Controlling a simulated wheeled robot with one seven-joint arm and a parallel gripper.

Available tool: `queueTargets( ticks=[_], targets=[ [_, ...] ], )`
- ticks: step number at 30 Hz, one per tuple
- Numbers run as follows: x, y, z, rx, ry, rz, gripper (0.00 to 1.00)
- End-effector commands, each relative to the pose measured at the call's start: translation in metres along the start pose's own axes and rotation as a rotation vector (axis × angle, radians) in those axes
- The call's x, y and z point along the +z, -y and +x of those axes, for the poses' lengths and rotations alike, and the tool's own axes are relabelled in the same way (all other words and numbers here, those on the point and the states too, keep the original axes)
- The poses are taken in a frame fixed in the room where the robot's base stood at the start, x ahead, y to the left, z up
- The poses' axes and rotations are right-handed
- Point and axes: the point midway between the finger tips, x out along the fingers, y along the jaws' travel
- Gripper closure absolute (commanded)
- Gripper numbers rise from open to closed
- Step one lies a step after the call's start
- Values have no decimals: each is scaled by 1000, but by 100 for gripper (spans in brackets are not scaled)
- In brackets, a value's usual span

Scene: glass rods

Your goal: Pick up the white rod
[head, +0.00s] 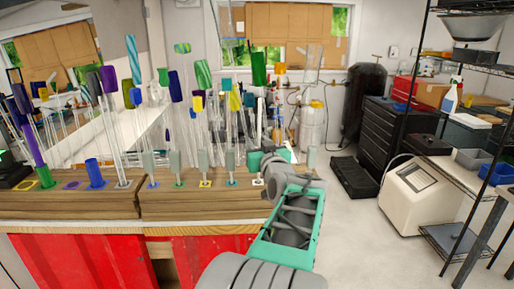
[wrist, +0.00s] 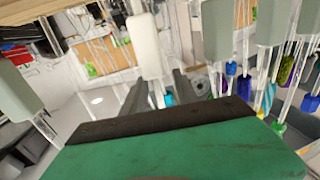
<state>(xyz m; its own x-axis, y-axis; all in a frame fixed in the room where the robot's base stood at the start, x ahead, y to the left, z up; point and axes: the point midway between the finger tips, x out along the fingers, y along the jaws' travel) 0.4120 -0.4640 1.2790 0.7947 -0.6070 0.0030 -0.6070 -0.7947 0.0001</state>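The white rod has a white cap (wrist: 146,46) on a thin clear glass stem (wrist: 158,95); it shows in the upper middle of the wrist view. My gripper (wrist: 159,80) has two dark fingers spread apart, one on each side of the stem below the cap, with gaps visible. In the head view my gripper (head: 262,162) is at the right end of the bench, above a white ring (head: 257,182). The white rod cannot be made out there, as my gripper covers that spot.
Grey-green capped rods stand close by, at the left (wrist: 15,90) and right (wrist: 272,72) of the wrist view. Several coloured rods, such as a purple one (head: 28,140), stand on the wooden bench (head: 200,207) to the left.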

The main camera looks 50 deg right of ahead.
Motion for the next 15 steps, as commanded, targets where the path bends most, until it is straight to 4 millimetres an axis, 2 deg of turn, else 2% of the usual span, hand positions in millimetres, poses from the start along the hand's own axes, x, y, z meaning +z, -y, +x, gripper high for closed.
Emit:
queueTargets(
  ticks=[1,5,11,15],
  targets=[
    [-4,2,10,-3,4,2,65],
    [-1,1,25,-1,3,1,65],
    [1,1,26,0,2,0,65],
    [1,1,25,0,2,0,75]
  ],
)
